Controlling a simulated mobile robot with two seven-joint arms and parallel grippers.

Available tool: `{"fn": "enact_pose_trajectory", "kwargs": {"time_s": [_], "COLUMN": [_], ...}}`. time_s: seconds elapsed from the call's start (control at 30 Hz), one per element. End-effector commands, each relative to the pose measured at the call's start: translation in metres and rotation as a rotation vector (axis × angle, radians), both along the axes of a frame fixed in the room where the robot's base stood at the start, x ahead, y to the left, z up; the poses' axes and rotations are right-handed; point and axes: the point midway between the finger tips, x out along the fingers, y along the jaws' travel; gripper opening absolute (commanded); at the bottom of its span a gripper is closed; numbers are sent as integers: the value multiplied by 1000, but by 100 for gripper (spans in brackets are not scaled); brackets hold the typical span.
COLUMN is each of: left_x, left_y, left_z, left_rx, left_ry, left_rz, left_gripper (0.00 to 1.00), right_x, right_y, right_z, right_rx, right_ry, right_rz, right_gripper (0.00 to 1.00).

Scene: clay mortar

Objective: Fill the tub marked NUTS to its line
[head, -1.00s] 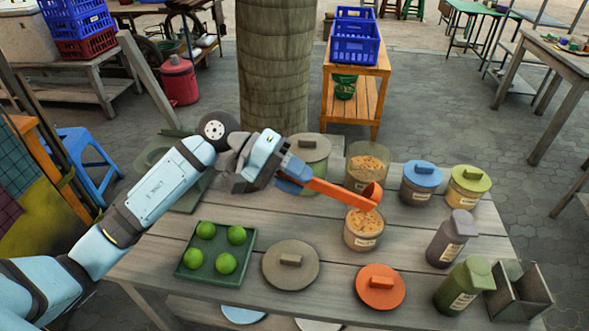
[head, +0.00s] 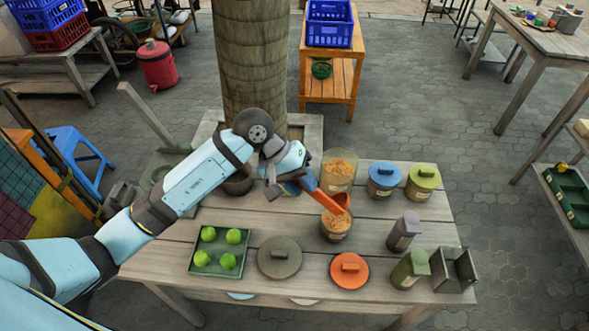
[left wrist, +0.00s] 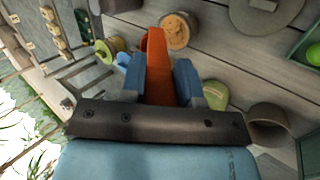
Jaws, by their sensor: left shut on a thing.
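My left gripper (head: 298,184) is shut on the handle of an orange scoop (head: 325,197). In the left wrist view the handle (left wrist: 158,62) runs out between the blue fingers. The scoop's head hangs over the rear part of a small open tub (head: 336,232) with orange-brown pieces in it. I cannot tell whether the scoop holds anything. A taller clear container (head: 340,170) behind holds similar pieces. The labels are too small to read, and the fill line cannot be made out. My right gripper is out of view.
Blue-lidded (head: 384,182) and green-lidded (head: 422,183) jars stand right of the tall container. Two shakers (head: 404,232) and a grey holder (head: 453,270) stand at the right. Grey (head: 279,258) and orange (head: 349,270) lids and a tray of limes (head: 220,273) lie in front.

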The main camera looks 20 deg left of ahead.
Motion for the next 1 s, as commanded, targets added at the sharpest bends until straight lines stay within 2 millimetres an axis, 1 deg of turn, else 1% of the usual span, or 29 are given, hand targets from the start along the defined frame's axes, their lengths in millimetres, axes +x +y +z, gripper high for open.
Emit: {"fn": "enact_pose_trajectory", "kwargs": {"time_s": [0.03,0.07,0.4,0.6,0.8,1.0], "left_x": [0,3,13,17,18,18], "left_y": [-4,-9,-60,-83,-92,-93], "left_z": [15,13,26,30,32,32], "left_rx": [23,52,387,536,605,610], "left_ry": [5,7,67,101,116,118], "left_rz": [-1,-5,-3,-1,-1,0], "left_gripper": [0,0,0,0,0,0], "right_x": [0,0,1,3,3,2], "right_y": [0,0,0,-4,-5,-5], "right_z": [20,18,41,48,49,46], "right_rx": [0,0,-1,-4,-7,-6], "right_ry": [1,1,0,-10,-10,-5], "right_rz": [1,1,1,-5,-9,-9], "right_gripper": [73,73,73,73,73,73]}}
